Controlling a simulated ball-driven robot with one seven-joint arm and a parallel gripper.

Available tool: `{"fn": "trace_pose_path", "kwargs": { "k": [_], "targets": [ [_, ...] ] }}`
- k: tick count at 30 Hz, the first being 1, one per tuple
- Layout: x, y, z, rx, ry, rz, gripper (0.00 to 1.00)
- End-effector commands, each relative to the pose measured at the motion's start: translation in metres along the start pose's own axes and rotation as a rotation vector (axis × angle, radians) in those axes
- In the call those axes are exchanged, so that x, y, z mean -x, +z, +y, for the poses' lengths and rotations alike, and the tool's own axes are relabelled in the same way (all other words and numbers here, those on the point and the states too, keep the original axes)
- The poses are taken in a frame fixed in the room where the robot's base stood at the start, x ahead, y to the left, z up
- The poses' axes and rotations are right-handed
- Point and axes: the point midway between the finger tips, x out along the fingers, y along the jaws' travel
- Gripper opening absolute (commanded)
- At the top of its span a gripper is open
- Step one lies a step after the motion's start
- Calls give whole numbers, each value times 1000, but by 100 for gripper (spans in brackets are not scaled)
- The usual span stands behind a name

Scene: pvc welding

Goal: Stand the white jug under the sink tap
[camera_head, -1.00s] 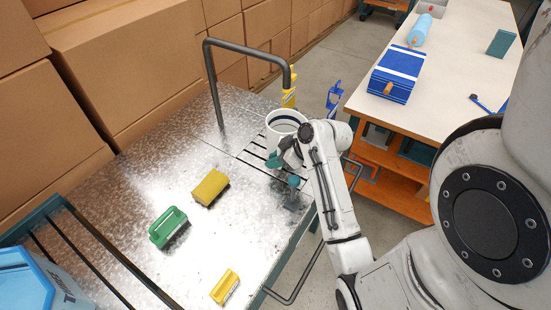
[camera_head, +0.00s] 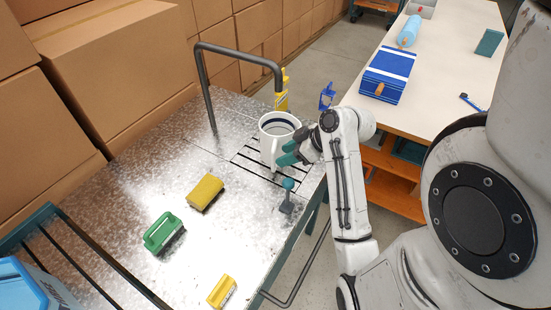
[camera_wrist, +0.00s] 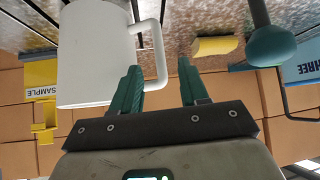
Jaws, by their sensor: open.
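The white jug (camera_head: 268,146), with a dark band at its rim, stands upright on the slotted drain (camera_head: 246,163) of the metal sink top. It is below the spout end of the dark grey tap (camera_head: 240,52). My gripper (camera_head: 284,154) is open at the jug's right, near side, with its teal fingers close to the handle. In the wrist view the jug (camera_wrist: 92,55) fills the upper left. Its handle (camera_wrist: 163,55) shows just beyond the open gripper (camera_wrist: 158,78); I cannot tell if a finger touches it.
A teal-knobbed lever (camera_head: 288,190) stands near my gripper. A yellow sponge (camera_head: 206,191), green brush (camera_head: 164,233) and yellow block (camera_head: 222,291) lie on the metal top (camera_head: 130,190). Cardboard boxes (camera_head: 115,75) line the back; a workbench (camera_head: 440,60) stands right.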

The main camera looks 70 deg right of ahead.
Motion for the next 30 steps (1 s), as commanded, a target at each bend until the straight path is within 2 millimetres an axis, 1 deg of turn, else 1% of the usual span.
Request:
{"fn": "trace_pose_path", "kwargs": {
  "k": [1, 3, 6, 9, 13, 30],
  "targets": [
    [10, -1, 0, 2, 3, 2, 44],
    [21, -1, 1, 1, 4, 2, 44],
    [32, -1, 0, 2, 2, 2, 44],
    [39, 0, 0, 1, 2, 1, 44],
    [42, 0, 0, 1, 0, 0, 44],
    [42, 0, 0, 1, 0, 0, 44]
  ]
}}
